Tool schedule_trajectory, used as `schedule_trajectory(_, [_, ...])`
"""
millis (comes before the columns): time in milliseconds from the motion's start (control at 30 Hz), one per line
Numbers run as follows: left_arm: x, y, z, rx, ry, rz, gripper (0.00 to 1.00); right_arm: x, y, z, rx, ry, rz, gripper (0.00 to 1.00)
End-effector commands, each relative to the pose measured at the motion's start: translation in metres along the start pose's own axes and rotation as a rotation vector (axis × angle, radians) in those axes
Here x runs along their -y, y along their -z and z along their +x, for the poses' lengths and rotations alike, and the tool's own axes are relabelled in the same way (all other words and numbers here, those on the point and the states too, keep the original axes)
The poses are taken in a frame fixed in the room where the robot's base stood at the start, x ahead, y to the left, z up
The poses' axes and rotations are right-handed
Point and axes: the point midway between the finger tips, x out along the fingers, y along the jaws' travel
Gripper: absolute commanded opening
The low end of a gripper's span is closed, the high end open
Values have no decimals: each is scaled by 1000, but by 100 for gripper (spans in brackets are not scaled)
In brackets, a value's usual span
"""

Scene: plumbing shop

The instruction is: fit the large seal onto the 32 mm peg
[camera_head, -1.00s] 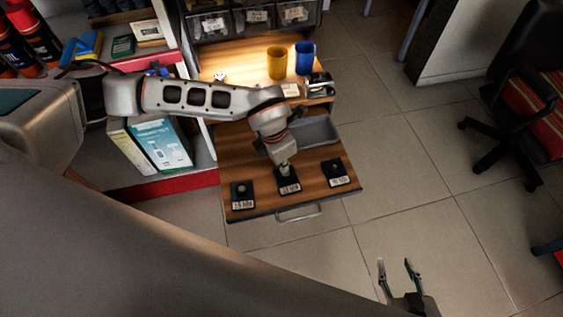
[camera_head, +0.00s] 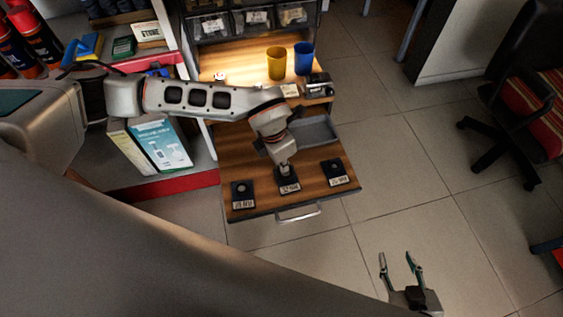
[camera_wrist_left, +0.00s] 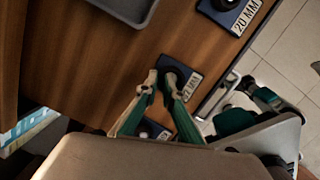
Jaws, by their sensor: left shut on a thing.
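My left gripper (camera_head: 286,172) is over the middle black peg block (camera_head: 289,186) on the wooden drawer board. In the left wrist view its fingertips (camera_wrist_left: 163,91) are shut on a dark round thing, which seems to be the large seal (camera_wrist_left: 173,79), low at this block. The block's label reads 27 MM. The fingers hide part of it, and I cannot tell whether the seal is around the peg. The right block (camera_head: 335,172) is labelled 20 MM in the wrist view. The left block (camera_head: 242,194) has a label too small to read surely. My right gripper (camera_head: 401,268) is open and empty over the floor.
The board (camera_head: 262,208) has a front handle (camera_head: 298,214) and a grey tray (camera_head: 316,130) at its back right. A yellow cup (camera_head: 277,63) and a blue cup (camera_head: 304,58) stand behind. A shelf with boxes (camera_head: 160,143) is left.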

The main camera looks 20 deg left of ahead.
Motion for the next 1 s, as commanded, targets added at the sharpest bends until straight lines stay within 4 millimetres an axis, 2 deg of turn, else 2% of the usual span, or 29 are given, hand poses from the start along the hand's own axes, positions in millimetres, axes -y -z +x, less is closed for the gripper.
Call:
schedule_trajectory(500, [0, 0, 0, 0, 0, 1, 0, -1, 2, -6, 1, 1, -6, 40])
schedule_trajectory(1000, [0, 0, 0, 0, 0, 0, 0, -1, 9, -4, -9, -4, 5, 40])
